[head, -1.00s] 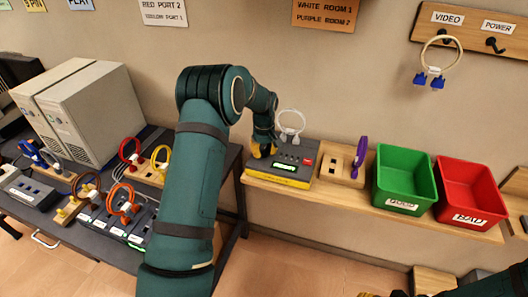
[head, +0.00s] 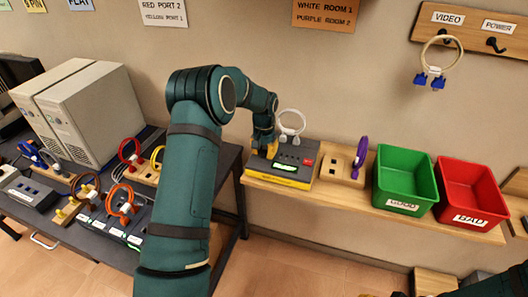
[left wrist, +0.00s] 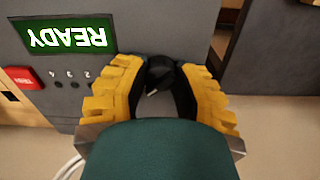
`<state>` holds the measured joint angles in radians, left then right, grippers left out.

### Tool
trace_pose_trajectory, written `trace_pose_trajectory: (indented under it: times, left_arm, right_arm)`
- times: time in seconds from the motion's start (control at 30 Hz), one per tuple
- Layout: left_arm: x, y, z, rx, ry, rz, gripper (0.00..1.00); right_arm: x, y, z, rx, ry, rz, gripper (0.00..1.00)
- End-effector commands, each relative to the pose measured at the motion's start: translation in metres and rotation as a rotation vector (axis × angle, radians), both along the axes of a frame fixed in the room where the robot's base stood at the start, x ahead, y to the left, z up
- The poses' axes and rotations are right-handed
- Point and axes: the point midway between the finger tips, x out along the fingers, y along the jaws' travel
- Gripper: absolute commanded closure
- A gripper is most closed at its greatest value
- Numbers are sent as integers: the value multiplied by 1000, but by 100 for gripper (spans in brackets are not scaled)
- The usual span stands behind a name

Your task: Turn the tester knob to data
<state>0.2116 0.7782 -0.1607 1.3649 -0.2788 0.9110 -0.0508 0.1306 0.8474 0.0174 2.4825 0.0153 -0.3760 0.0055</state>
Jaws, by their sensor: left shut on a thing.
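The tester (head: 296,172) is a grey box with a yellow front edge, a green lit display and a red button. It stands at the left end of the wooden shelf. My left gripper (head: 263,146) is at the tester's left side, pointing down. In the left wrist view, its yellow fingers (left wrist: 161,88) are shut around the black knob (left wrist: 160,72), which shows a light pointer mark. The display (left wrist: 68,36) there reads READY, upside down. The knob is hidden in the head view. Only yellow tips of my right gripper (head: 368,295) show at the bottom edge.
A white cable (head: 291,124) stands looped behind the tester. To its right are a wooden block with a purple cable (head: 360,155), a green GOOD bin (head: 405,178) and a red BAD bin (head: 470,190). A dark desk with computers (head: 85,112) is at left.

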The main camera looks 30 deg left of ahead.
Motion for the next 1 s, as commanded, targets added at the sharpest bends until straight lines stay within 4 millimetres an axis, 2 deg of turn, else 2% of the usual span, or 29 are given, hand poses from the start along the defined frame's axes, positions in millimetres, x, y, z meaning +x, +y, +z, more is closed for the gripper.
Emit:
trace_pose_trajectory:
  times: [0.67,0.7,0.77,0.8,1.0]
  left_arm:
    - [0,0,0,0,-1,-63,100]
    - [0,0,0,0,-1,-63,64]
    - [0,0,0,0,-1,-63,43]
    - [0,0,0,0,-1,-63,37]
    - [0,0,0,0,0,-62,37]
  right_arm:
    - [0,0,0,0,0,0,53]
    - [0,0,0,0,0,0,53]
    - [0,0,0,0,0,0,53]
    - [0,0,0,0,0,0,53]
    - [0,0,0,0,0,0,53]
